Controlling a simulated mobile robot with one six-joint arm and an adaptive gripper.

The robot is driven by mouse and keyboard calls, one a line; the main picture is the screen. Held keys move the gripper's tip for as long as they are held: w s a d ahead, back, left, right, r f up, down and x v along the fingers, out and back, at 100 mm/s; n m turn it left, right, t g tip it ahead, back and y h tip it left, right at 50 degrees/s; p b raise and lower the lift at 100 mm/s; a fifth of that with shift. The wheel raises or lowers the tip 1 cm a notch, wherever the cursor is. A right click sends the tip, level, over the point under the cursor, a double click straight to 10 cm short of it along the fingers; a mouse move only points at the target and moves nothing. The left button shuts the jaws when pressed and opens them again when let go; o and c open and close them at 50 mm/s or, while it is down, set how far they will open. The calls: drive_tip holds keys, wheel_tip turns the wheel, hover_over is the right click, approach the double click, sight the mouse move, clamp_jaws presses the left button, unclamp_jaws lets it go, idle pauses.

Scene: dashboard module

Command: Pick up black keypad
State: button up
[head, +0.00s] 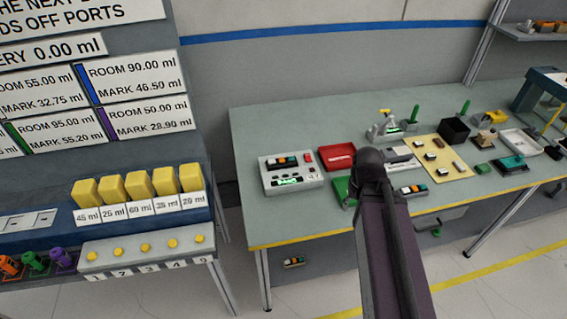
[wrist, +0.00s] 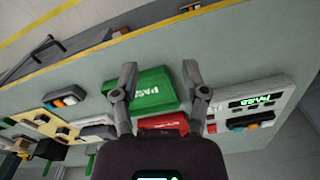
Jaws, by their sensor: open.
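No part is plainly marked as the black keypad. Small dark modules with coloured buttons fit best. One (head: 410,190) lies on the bench right of my arm; a similar one (wrist: 64,98) lies left of my gripper in the wrist view. Another (head: 286,161) sits on the grey tester (head: 290,181), and a third (head: 293,262) is low, below the bench front edge. My gripper (wrist: 160,69) is open and empty, its fingers apart above a green PASS block (wrist: 145,88). In the head view my arm hides the gripper.
A red tray (head: 337,156) is beside the tester. A yellow board (head: 438,158), a black open box (head: 454,131) and white trays crowd the bench's right half. The bench's (head: 265,120) left back is clear. A separate console with yellow blocks (head: 138,186) stands at left.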

drive_tip(key=o, duration=0.5)
drive_tip(key=shift+a, duration=0.1)
drive_tip(key=shift+c, duration=0.2)
drive_tip(key=shift+o, duration=0.7)
drive_tip(key=shift+w+a, duration=0.1)
drive_tip(key=shift+w, duration=0.2)
wheel_tip(320, 180, up, 6)
drive_tip(key=m+p, duration=0.6)
drive_tip(key=m, duration=0.9)
hover_over(282, 164)
drive_tip(key=w, duration=0.2)
drive_tip(key=shift+a, duration=0.2)
drive_tip(key=shift+f, duration=0.2)
wheel_tip(282, 164, down, 8)
drive_tip(key=b, duration=0.8)
drive_tip(key=shift+f+b, duration=0.15)
drive_tip(key=shift+b, duration=0.15)
